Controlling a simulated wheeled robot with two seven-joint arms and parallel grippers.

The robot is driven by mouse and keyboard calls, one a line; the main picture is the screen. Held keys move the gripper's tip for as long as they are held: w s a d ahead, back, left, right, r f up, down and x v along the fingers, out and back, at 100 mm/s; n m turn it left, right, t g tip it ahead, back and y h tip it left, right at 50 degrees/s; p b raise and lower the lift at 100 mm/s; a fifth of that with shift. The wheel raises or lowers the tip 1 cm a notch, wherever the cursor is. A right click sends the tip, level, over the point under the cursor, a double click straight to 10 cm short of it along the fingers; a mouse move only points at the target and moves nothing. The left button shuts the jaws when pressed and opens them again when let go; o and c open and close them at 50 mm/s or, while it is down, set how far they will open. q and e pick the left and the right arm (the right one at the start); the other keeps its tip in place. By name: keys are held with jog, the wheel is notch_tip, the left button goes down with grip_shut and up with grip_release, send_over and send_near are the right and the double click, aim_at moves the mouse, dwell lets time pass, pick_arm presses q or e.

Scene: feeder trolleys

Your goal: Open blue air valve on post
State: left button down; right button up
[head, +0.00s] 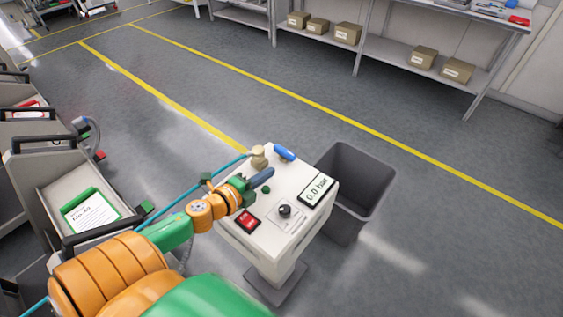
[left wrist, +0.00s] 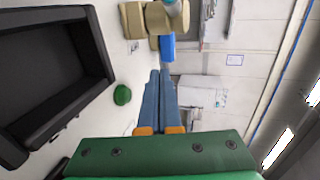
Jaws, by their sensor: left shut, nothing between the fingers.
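The valve's blue handle (head: 284,152) sits beside a tan valve body (head: 259,157) at the far edge of the white post top (head: 290,180). A teal hose runs to the valve from the left, and the handle points across that hose line. The display (head: 317,190) on the post reads 0.0 bar. My left gripper (head: 268,173) is shut and empty, its blue-grey fingers just short of the handle. In the left wrist view the shut fingertips (left wrist: 160,73) are close below the blue handle (left wrist: 167,47); whether they touch it cannot be told. My right gripper is not in view.
The post top also carries a red switch (head: 247,219), a black knob (head: 285,210) and a green button (head: 266,189). A grey bin (head: 375,165) stands right of the post. Trolleys (head: 30,150) line the left. A shelf bench (head: 400,65) is at the back; the floor between is clear.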

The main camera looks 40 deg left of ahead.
aim_at(289, 158)
pick_arm(q)
jog(key=x, duration=0.4)
jog(key=r+x, duration=0.1)
jog(key=x, duration=0.1)
jog(key=shift+w+p, duration=0.3)
jog(key=shift+w, duration=0.05)
